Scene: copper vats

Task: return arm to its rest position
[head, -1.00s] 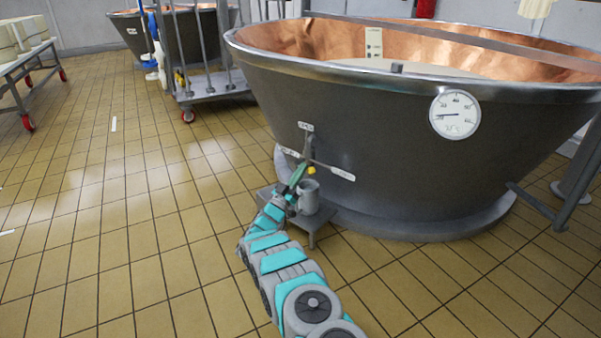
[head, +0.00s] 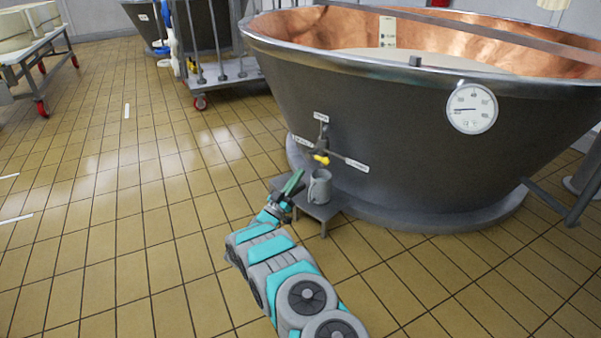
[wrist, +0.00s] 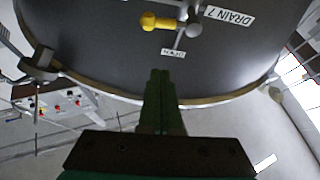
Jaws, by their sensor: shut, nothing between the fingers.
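My gripper (head: 292,183) is shut and empty, a little to the left of a grey jug (head: 320,187) and apart from the vat's valve. In the wrist view its green fingers (wrist: 160,80) are together, with nothing between them. The jug stands upright on a small grey stand (head: 319,208) at the foot of the big vat (head: 390,120). The valve with its yellow handle (head: 321,159) is on the vat's side above the jug. The yellow handle also shows in the wrist view (wrist: 158,22). My arm reaches forward low over the floor.
A round dial (head: 472,108) is on the vat's front. A wheeled trolley with upright bars (head: 222,75) stands behind, and a white-topped cart (head: 38,55) at the far left. The tiled floor (head: 110,190) left of my arm is clear.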

